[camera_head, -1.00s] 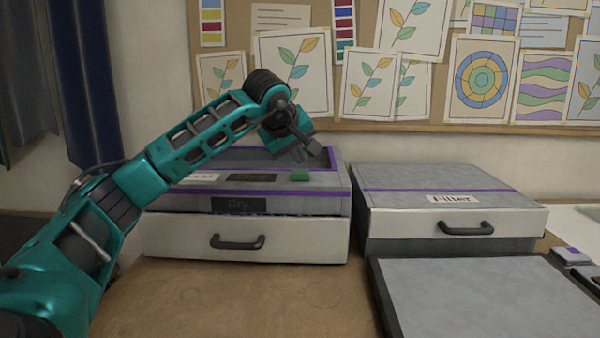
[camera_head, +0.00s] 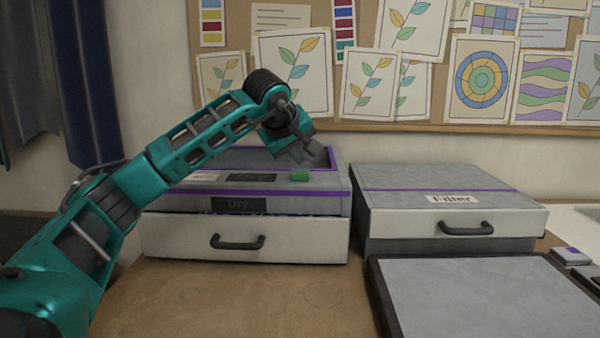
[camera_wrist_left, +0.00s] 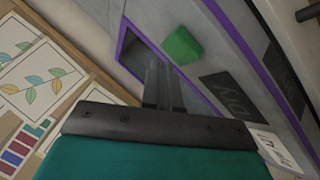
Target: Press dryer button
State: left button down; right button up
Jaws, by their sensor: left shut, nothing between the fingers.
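The dryer (camera_head: 300,205) is a grey box with purple trim, a dark "Dry" label and a white drawer front. The green dryer button (camera_head: 300,176) sits on its top near the front right; it also shows in the left wrist view (camera_wrist_left: 182,46). My left gripper (camera_head: 314,158) is shut and empty, above the recessed top of the dryer, behind and slightly right of the button. In the left wrist view the closed fingers (camera_wrist_left: 163,85) point toward the dryer top, apart from the button in the picture. My right gripper is not in view.
A grey "Filter" box (camera_head: 400,178) with a drawer stands to the right. A dark-rimmed grey tray (camera_head: 375,290) lies in front of it. The wooden table (camera_head: 240,305) is clear before the dryer. A pinboard (camera_head: 440,90) hangs behind.

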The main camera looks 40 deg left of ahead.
aim_at(297, 173)
pick_arm(q)
jog(key=shift+f, duration=0.15)
jog(key=shift+f, duration=0.3)
jog(key=shift+f, duration=0.55)
dwell(1.0)
jog(key=shift+r, duration=0.1)
jog(key=shift+r+p, duration=0.85)
jog(key=shift+p, duration=0.1)
notch_tip(297, 173, up, 5)
jog(key=p, duration=0.5)
jog(key=shift+r, duration=0.1)
